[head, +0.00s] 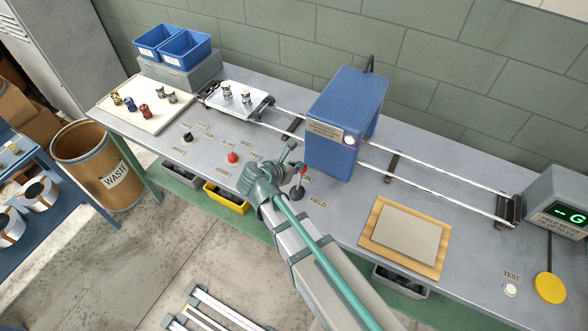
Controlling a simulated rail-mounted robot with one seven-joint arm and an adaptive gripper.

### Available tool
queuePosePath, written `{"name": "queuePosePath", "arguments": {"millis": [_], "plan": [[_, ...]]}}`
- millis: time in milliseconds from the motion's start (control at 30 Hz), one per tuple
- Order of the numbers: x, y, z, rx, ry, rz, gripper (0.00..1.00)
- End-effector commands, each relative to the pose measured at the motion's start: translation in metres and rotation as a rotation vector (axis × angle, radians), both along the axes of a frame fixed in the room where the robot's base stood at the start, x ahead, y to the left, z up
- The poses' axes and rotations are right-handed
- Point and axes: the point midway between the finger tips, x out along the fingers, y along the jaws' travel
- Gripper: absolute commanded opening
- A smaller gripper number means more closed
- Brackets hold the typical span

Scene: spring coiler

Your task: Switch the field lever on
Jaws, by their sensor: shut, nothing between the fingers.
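The field lever (298,188) stands on the bench behind the "FIELD" label (318,202). It has a dark base and a red tip and looks roughly upright, but my gripper partly covers it. My grey-green gripper (291,153) is shut and empty, just left of and beside the lever. I cannot tell whether it touches the lever. Which position the lever is set to cannot be told.
A blue machine box (345,120) with a lit lamp straddles two rails behind the lever. A red button (233,157) and a black knob (187,137) are to the left. A tan board (384,259) lies to the right, with a meter (561,205) beyond.

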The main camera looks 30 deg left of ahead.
Motion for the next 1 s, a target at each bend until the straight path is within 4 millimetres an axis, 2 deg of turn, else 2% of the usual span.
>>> {"name": "queuePosePath", "arguments": {"millis": [667, 867, 1000], "plan": [[0.003, 0.0, 0.001, 0.0, -0.001, -0.001, 0.0], [-0.01, -0.002, 0.013, 0.0, -0.001, -0.006, 0.0], [-0.028, -0.003, 0.028, 0.0, -0.001, -0.012, 0.0]]}}
